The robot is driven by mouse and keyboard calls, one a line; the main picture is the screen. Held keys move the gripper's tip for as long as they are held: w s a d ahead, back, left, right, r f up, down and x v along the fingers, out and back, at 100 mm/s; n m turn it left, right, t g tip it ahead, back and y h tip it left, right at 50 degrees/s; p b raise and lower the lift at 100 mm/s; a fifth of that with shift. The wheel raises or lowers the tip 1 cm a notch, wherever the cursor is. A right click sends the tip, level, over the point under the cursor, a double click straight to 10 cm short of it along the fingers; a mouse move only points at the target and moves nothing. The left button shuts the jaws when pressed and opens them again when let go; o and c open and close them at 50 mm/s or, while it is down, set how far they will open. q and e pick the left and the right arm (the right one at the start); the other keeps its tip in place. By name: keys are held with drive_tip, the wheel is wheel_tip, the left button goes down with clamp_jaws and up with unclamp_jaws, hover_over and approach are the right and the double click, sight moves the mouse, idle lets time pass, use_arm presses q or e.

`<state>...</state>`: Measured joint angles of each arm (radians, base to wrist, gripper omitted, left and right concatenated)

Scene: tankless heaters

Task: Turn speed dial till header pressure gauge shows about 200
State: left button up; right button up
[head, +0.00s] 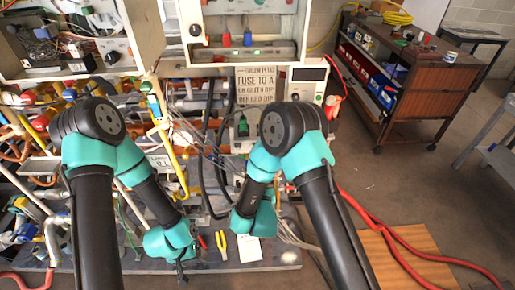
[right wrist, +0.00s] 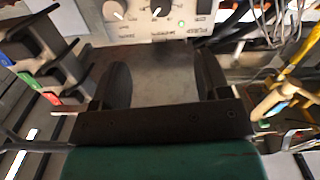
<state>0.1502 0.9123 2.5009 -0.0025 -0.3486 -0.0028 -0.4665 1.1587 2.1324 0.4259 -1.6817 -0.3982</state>
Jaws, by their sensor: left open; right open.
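In the right wrist view a pale panel (right wrist: 150,28) at the top edge carries a white round knob (right wrist: 115,10), a second dial with a dark pointer (right wrist: 160,10) and a small green button (right wrist: 182,24). I cannot read which is the speed dial. My right gripper (right wrist: 162,75) is open and empty, its two black fingers spread below the panel and apart from it. My left gripper (head: 181,268) is a small dark shape below its teal wrist near the bench's front, and it is open. I cannot pick out the header pressure gauge.
Pipes, cables and tools crowd the bench, with yellow pliers (head: 221,245) near its front. White control boxes (head: 245,30) stand at the back. A wooden cart (head: 405,85) stands on the right. A red hose (head: 400,235) lies on the floor.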

drive_tip(key=shift+w+r, duration=0.1)
idle(0.3)
drive_tip(key=w, duration=1.7)
drive_tip(key=shift+a, duration=0.45)
drive_tip(key=shift+w, duration=0.1)
drive_tip(key=shift+c, duration=0.2)
drive_tip(key=c, duration=0.9)
